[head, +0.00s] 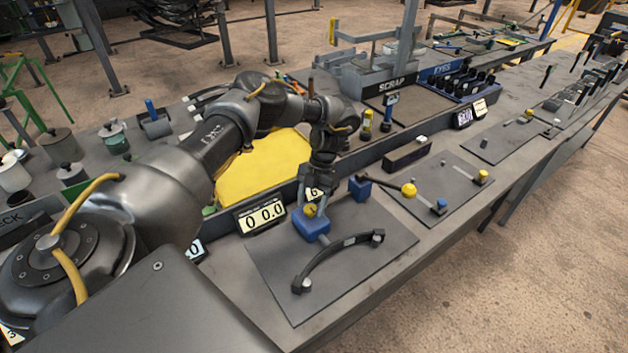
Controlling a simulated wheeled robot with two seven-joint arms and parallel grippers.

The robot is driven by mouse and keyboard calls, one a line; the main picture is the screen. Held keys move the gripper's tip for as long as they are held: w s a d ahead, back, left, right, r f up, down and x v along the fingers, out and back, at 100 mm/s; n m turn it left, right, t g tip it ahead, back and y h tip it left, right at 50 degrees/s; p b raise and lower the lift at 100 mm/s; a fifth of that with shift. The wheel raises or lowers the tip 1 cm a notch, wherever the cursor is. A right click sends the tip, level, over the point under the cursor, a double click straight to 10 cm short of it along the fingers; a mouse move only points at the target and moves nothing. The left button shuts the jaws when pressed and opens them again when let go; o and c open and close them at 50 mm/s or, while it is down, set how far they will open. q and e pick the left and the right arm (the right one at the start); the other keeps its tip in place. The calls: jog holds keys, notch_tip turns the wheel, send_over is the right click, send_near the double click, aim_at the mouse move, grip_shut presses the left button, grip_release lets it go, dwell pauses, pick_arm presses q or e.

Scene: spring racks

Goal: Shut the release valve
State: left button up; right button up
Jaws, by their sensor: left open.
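A blue block (312,230) with a small yellow knob (310,211) on it stands on a dark plate near the middle of the bench. No label marks it as the release valve, so I cannot tell for sure that it is. My left gripper (313,203) is open and points down at the knob, its fingers around or just beside it; contact cannot be made out. The gripper partly hides the knob. My right gripper is not in view.
A black curved handle (335,258) lies in front of the block on the same plate (370,272). A yellow ball-ended lever (408,190) and a blue post (360,188) are to the right. A counter display (262,215) stands left. A yellow panel (262,165) lies behind.

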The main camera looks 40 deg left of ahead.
pick_arm(q)
jog(key=b+v, duration=0.1)
jog(key=v, duration=0.9)
jog(key=shift+r+b, duration=0.15)
jog(key=shift+b, duration=0.2)
